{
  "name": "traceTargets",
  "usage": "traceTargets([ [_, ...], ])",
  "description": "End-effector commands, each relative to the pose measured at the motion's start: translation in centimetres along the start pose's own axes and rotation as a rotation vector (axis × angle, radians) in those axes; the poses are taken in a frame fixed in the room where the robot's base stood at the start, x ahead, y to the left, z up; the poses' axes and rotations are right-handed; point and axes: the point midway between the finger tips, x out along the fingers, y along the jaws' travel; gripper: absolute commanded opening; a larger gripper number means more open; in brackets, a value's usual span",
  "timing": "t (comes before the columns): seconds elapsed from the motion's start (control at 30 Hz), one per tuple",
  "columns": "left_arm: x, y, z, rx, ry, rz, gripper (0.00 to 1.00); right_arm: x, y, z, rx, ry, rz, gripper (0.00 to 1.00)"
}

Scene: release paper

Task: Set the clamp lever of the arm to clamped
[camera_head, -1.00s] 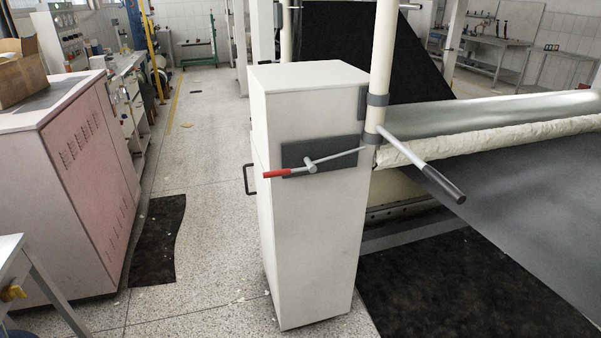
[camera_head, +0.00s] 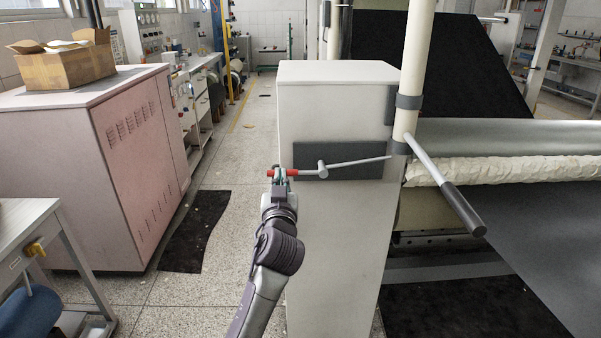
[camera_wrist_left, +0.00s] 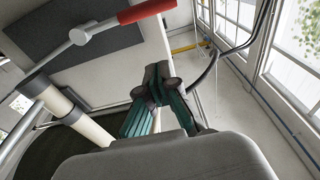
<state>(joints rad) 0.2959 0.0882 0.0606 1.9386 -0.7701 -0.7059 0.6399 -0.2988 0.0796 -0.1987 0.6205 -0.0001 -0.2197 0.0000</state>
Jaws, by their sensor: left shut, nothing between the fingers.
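A lever with a red grip (camera_head: 292,172) and a grey pivot and rod (camera_head: 345,164) is mounted on a dark plate (camera_head: 365,160) on the white cabinet. Its red end points left and its thin tip points right, slightly up. My left gripper (camera_head: 279,172) overlaps the red grip in the head view and covers part of it. In the left wrist view, the red grip (camera_wrist_left: 145,11) lies beyond my shut, empty fingertips (camera_wrist_left: 157,74), with a gap in the picture; whether they touch is unclear. My right gripper is not in view.
A larger lever with a dark handle (camera_head: 463,209) sticks out from the white post (camera_head: 413,85) at right. The white cabinet (camera_head: 335,250) stands beside the fabric roll (camera_head: 500,169). A pink cabinet (camera_head: 130,150) stands at left, with open floor between.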

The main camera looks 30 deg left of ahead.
Motion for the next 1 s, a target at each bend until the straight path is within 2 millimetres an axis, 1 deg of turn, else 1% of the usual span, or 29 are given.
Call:
traceTargets([
  [0.07,0.0,-0.2,-0.3,-0.003,0.007,-0.005,0.0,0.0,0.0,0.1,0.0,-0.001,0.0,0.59],
  [0.33,0.1,-0.1,-0.3,-0.002,0.005,-0.003,0.0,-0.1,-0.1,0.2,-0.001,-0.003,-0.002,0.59],
  [0.47,0.9,-0.1,-0.3,0.001,0.004,-0.003,0.0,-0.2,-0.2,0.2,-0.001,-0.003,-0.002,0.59],
  [0.57,2.3,-0.1,-0.4,0.001,0.004,-0.004,0.0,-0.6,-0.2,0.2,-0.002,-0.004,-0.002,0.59],
  [0.93,10.1,-0.1,-0.5,0.002,0.004,-0.003,0.0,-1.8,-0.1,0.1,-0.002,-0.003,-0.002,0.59],
  [0.97,10.3,-0.1,-0.1,0.002,0.001,-0.003,0.0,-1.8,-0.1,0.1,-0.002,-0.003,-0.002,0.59],
  [1.0,9.7,-0.1,1.1,0.003,-0.002,-0.001,0.0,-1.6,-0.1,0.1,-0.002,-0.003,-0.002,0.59],
])
